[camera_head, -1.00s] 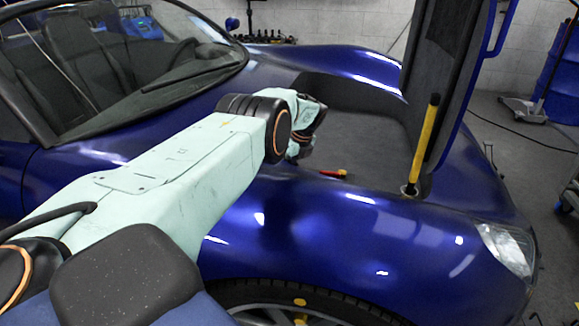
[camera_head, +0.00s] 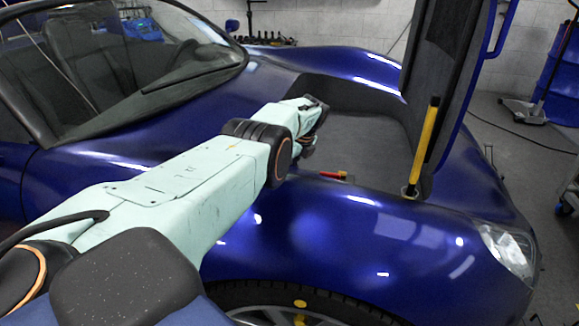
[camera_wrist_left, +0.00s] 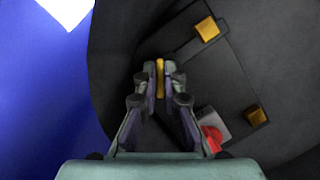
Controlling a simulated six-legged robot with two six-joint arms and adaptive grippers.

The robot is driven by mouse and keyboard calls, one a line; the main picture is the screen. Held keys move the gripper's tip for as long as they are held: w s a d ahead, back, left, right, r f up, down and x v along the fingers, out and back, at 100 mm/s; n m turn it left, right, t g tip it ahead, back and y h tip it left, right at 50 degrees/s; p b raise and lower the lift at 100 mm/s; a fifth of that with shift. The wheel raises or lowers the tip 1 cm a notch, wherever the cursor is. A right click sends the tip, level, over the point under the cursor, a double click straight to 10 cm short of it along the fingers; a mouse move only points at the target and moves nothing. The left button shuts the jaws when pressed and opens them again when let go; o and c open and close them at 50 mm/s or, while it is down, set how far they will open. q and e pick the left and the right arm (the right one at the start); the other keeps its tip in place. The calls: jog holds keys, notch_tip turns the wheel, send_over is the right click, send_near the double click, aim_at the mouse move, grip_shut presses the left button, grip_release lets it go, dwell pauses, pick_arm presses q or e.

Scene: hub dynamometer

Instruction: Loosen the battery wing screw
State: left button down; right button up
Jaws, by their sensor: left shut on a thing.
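My left gripper (camera_wrist_left: 160,80) is shut on a narrow yellow piece (camera_wrist_left: 160,68) in the left wrist view; it looks like the wing screw. The fingers hide part of it. In the head view my left wrist (camera_head: 312,117) reaches into the open front compartment of the blue car; the fingers and the screw are hidden there. My right gripper is not in view.
A red piece (camera_wrist_left: 211,137) on a grey block sits just right of the fingers. A yellow strut (camera_head: 424,145) stands at the compartment's right, by the raised dark lid (camera_head: 450,70). The blue fender (camera_head: 330,235) lies below my arm.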

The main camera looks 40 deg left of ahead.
pick_arm(q)
jog(key=shift+d, duration=0.1)
jog(key=c, duration=1.6)
grip_release()
jog(key=shift+o, duration=0.7)
jog(key=shift+r, duration=0.2)
jog(key=shift+d+r, duration=0.15)
jog(key=shift+r, duration=0.3)
jog(key=v, duration=1)
jog(key=shift+d+r, duration=0.25)
jog(key=shift+r, duration=0.05)
jog(key=shift+s, duration=0.15)
